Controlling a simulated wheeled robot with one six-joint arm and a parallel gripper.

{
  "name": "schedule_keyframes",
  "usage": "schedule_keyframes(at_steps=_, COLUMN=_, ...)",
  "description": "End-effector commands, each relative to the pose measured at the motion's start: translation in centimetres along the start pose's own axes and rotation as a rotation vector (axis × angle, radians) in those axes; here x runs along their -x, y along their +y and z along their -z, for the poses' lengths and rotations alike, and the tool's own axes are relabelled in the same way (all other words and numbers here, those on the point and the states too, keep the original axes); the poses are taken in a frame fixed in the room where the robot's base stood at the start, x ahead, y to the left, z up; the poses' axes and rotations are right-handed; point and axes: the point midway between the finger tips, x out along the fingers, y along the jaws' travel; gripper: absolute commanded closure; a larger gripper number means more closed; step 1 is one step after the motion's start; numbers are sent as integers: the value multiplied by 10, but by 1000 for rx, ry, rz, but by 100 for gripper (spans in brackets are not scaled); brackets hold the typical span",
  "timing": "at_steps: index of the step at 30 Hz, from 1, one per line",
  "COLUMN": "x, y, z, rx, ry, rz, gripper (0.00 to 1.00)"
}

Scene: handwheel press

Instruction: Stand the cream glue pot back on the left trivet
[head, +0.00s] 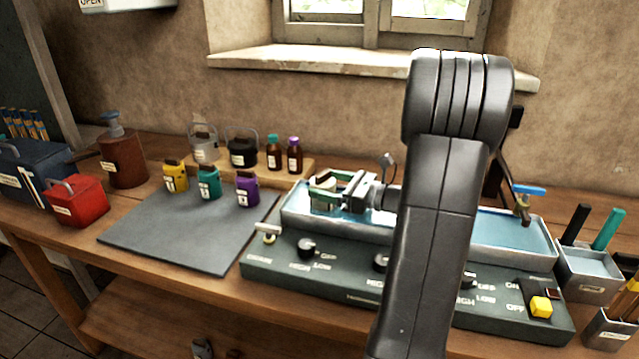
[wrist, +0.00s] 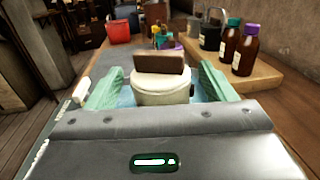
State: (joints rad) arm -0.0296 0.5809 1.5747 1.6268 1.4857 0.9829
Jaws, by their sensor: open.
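The cream glue pot (wrist: 160,87), with a dark brown block on its lid, stands upright between my gripper's two green fingers in the wrist view. My gripper (head: 337,190) is open around the pot, low over the left part of a blue-lined tray (head: 290,222) in the head view. Small gaps seem to show beside the pot, but contact is hard to judge. The pot's lower part and what it rests on are hidden. I cannot make out the left trivet in either view.
The tray sits behind a dark green control panel (head: 340,287) with knobs. To the left are a grey mat (head: 180,235), yellow (head: 175,177), teal (head: 208,183) and purple (head: 247,190) containers, a black pot (head: 242,153) and two brown bottles. My arm hides the tray's middle.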

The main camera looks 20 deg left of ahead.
Motion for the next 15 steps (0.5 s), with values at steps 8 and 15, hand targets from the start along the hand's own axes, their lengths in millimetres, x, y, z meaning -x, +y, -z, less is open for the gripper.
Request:
schedule_keyframes(at_steps=8, x=59, y=-1, z=0, rx=-1, ry=-1, rz=5, gripper=23)
schedule_keyframes(at_steps=15, x=91, y=0, z=0, rx=0, ry=-1, rz=3, gripper=23)
